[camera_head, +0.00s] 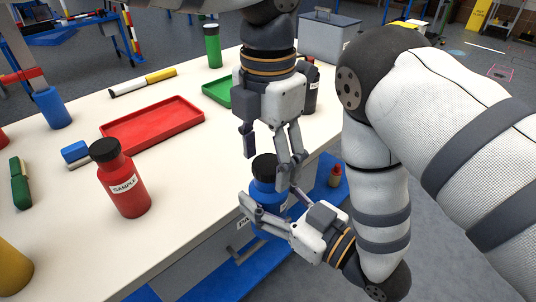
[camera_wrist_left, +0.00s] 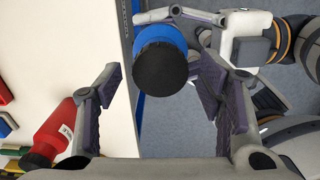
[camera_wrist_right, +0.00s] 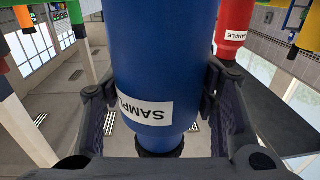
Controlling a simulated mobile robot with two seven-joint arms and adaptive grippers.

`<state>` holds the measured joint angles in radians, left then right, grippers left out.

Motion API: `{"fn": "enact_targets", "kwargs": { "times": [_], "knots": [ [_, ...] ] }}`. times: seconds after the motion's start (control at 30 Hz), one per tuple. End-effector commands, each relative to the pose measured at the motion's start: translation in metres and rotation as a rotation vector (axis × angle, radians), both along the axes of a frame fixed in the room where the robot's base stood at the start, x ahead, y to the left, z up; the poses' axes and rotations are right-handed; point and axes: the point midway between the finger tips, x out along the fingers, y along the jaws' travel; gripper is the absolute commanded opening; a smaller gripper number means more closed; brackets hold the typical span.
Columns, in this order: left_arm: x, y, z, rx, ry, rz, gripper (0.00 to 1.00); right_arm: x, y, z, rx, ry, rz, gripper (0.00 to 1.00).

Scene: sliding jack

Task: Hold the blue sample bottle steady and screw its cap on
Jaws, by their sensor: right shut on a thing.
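The blue sample bottle (camera_head: 266,197) is upright past the table's right edge, with its white label in the right wrist view (camera_wrist_right: 146,108). My right gripper (camera_wrist_right: 158,88) is shut on its body from the side. The black cap (camera_head: 265,166) sits on top of the bottle; it also shows in the left wrist view (camera_wrist_left: 160,68). I cannot tell how far it is screwed on. My left gripper (camera_head: 270,160) points down above the cap. Its fingers are open, one on each side of the cap and apart from it.
A red sample bottle (camera_head: 122,182) stands on the white table (camera_head: 185,210), left of the grippers. A red tray (camera_head: 150,126), a green tray (camera_head: 216,92) and a dark bottle (camera_head: 312,95) stand further back. A blue low surface (camera_head: 240,279) lies below the table edge.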

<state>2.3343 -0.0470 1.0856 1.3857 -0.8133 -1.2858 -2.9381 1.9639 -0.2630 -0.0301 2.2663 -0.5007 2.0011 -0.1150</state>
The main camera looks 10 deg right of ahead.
Motion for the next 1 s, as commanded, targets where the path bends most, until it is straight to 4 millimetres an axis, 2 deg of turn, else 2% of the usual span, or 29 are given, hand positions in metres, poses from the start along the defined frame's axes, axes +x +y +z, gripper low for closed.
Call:
{"fn": "enact_targets", "kwargs": {
  "times": [0.17, 0.4, 0.5, 0.77, 0.83, 0.93, 1.0],
  "knots": [
    [0.0, 0.0, 0.002, 0.001, -0.001, 0.001, 0.62, 0.0, 0.0, 0.001, 0.001, -0.002, 0.0, 0.0],
    [0.0, 0.0, 0.035, -0.001, -0.002, 0.002, 0.62, 0.0, 0.0, 0.001, 0.001, -0.003, 0.0, 0.0],
    [0.0, 0.0, 0.043, 0.001, -0.001, 0.001, 0.62, 0.0, 0.0, 0.001, 0.001, -0.003, 0.0, 0.0],
    [0.0, 0.0, 0.045, 0.0, 0.001, 0.0, 0.62, 0.0, 0.0, 0.001, 0.001, -0.003, 0.0, 0.0],
    [0.0, 0.0, 0.045, 0.001, 0.001, 0.012, 0.58, 0.0, 0.0, 0.001, 0.001, -0.003, 0.0, 0.0],
    [0.0, 0.0, 0.046, 0.002, 0.001, 0.135, 0.58, 0.0, 0.0, 0.001, 0.001, -0.003, 0.0, 0.0],
    [0.0, 0.0, 0.047, 0.002, 0.001, 0.326, 0.58, 0.0, 0.0, 0.001, 0.001, -0.003, 0.0, 0.0]
  ]
}}
